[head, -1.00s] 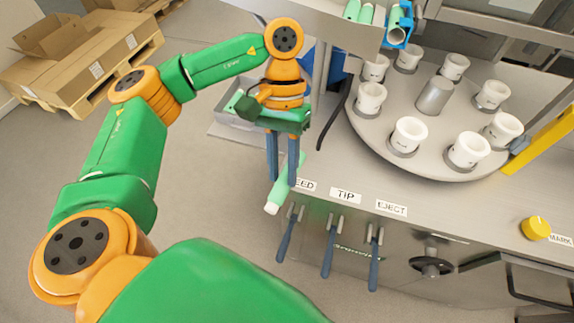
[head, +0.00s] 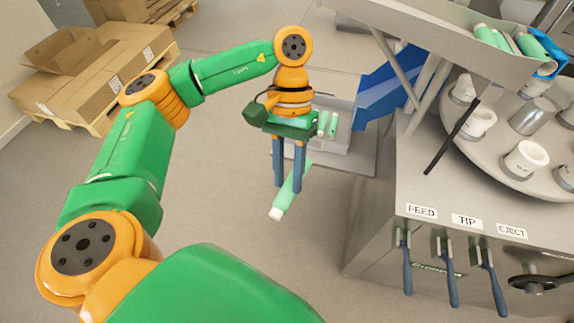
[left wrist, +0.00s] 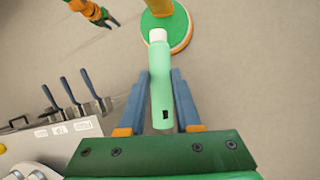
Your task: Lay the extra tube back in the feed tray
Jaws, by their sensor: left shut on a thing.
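My left gripper (head: 288,183) is shut on a pale green tube (head: 287,198) with a white end. It holds the tube tilted in the air over open floor, left of the machine. In the left wrist view the tube (left wrist: 160,92) lies between the two fingers, its white end pointing away and a small dark mark on its near part. A sloped metal tray (head: 425,32) at the upper right holds several green tubes (head: 490,36). My right gripper (left wrist: 111,22) shows small at the top of the left wrist view; its opening is unclear.
A grey bin (head: 345,146) with green tubes stands behind my left gripper, beside a blue chute (head: 390,88). A turntable (head: 480,150) with white cups, and levers (head: 448,270) under labels, are to the right. Cardboard boxes (head: 90,75) sit on a pallet at the left.

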